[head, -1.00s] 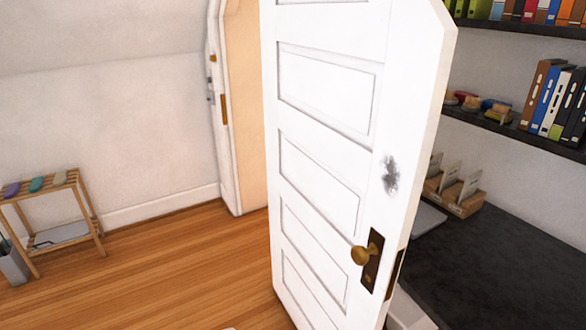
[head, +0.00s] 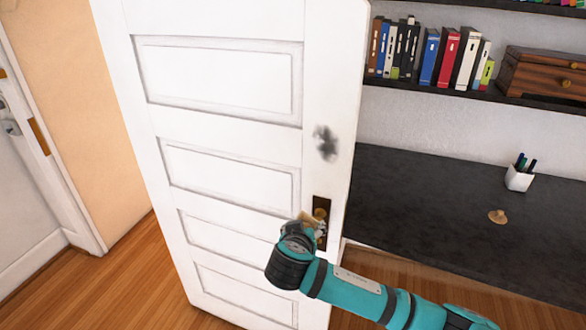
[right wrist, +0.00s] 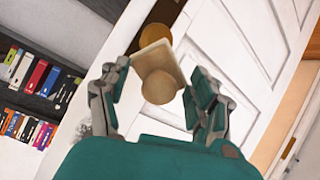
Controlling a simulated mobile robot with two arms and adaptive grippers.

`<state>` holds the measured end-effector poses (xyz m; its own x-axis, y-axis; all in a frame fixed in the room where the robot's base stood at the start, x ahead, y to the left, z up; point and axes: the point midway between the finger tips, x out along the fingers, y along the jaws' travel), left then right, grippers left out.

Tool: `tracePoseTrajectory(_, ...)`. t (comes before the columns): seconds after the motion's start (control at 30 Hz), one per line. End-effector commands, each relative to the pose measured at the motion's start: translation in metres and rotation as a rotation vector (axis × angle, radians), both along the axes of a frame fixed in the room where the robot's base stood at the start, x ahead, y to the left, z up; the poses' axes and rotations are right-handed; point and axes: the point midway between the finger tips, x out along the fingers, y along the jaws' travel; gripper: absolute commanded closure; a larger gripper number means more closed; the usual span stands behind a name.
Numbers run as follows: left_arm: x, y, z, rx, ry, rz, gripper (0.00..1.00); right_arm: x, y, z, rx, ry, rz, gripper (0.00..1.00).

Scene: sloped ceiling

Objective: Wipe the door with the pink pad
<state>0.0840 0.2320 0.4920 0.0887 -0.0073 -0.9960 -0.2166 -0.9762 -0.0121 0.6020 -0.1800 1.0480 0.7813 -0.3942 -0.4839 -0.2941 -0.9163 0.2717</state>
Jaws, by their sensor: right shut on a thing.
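The white panelled door (head: 215,140) stands open. It bears a dark grey smudge (head: 326,142) above its knob, and part of the smudge shows at the left finger in the right wrist view (right wrist: 104,118). My right gripper (head: 312,226) is low in front of the door, by the door knob. In the right wrist view its fingers are closed around a tan block with a round wooden knob (right wrist: 157,86), apparently the pad. Its far face is hidden, so I cannot see any pink. I cannot tell whether it touches the door. My left gripper is out of view.
A dark desk (head: 430,205) stands behind the door at the right, with a pen cup (head: 520,174) and a small tan knobbed thing (head: 498,216). A shelf (head: 430,86) holds books and a wooden drawer box (head: 543,72). Wooden floor (head: 110,270) lies clear at the left.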

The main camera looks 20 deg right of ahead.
Motion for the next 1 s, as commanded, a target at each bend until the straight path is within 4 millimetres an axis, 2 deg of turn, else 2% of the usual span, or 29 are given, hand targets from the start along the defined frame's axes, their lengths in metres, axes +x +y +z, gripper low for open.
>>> tracePoseTrajectory(0.03, -0.001, -0.004, 0.004, -0.005, 0.001, 0.001, 0.06, 0.011, 0.004, 0.021, -0.038, -0.079, -0.021, 0.63)
tracePoseTrajectory(0.2, -0.001, -0.007, 0.011, -0.008, 0.001, 0.001, 0.06, 0.036, 0.010, 0.089, -0.172, -0.307, -0.102, 0.63)
tracePoseTrajectory(0.3, -0.001, -0.005, 0.013, -0.005, 0.000, 0.002, 0.06, 0.040, 0.014, 0.118, -0.225, -0.381, -0.141, 0.63)
tracePoseTrajectory(0.4, 0.000, 0.001, 0.014, 0.001, -0.001, 0.002, 0.06, 0.041, 0.016, 0.135, -0.254, -0.417, -0.166, 0.63)
tracePoseTrajectory(0.57, 0.001, 0.007, 0.015, 0.008, -0.002, 0.005, 0.06, 0.046, 0.013, 0.142, -0.272, -0.432, -0.178, 0.63)
tracePoseTrajectory(1.0, 0.002, 0.005, 0.018, 0.006, -0.004, 0.006, 0.06, 0.080, -0.013, 0.142, -0.272, -0.432, -0.177, 0.63)
